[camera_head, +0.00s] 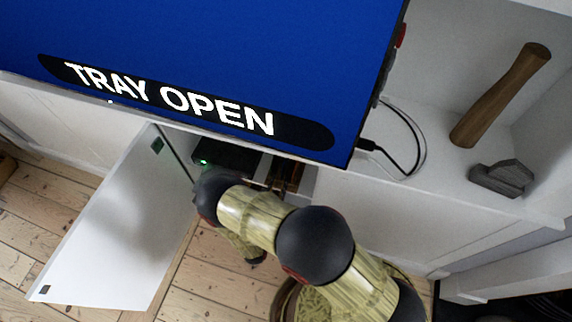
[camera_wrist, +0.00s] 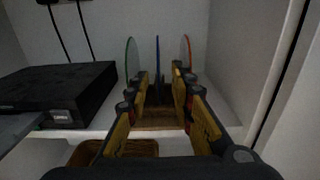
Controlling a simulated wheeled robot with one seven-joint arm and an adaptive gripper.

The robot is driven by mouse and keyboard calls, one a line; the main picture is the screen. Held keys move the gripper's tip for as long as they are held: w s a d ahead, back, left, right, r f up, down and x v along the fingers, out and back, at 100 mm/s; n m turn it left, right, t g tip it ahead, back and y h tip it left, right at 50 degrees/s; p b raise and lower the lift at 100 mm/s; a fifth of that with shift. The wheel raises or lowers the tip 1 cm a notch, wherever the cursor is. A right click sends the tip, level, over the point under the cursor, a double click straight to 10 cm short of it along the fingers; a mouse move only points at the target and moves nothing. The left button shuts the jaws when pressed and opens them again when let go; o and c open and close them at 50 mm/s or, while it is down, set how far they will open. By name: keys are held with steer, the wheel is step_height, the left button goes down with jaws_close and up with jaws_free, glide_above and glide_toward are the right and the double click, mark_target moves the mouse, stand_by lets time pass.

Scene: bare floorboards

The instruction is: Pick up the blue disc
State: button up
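In the wrist view the blue disc (camera_wrist: 157,56) stands upright, seen edge-on, between a green-edged disc (camera_wrist: 131,58) and an orange-edged disc (camera_wrist: 186,52). They stand at the back of a white cabinet compartment, over a brown wooden base (camera_wrist: 160,124). My gripper (camera_wrist: 161,84) is open, its yellow-and-black fingers reaching toward the blue disc, one on each side of its line. I cannot tell whether they touch it; the fingers hide its lower part. In the head view my arm reaches into the cabinet and hides most of the gripper and discs.
A black player (camera_wrist: 72,96) stands left of the discs, with a grey tray (camera_wrist: 22,128) out in front. A wicker basket (camera_wrist: 88,152) is below. The white cabinet door (camera_head: 115,225) hangs open. A screen (camera_head: 215,55) reads "TRAY OPEN".

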mark_target(283, 169)
steer(key=shift+b+x, duration=1.3)
steer(key=shift+x, duration=1.8)
steer(key=shift+a, duration=0.1)
steer(key=shift+c, duration=0.6)
steer(key=c, duration=0.4)
jaws_close()
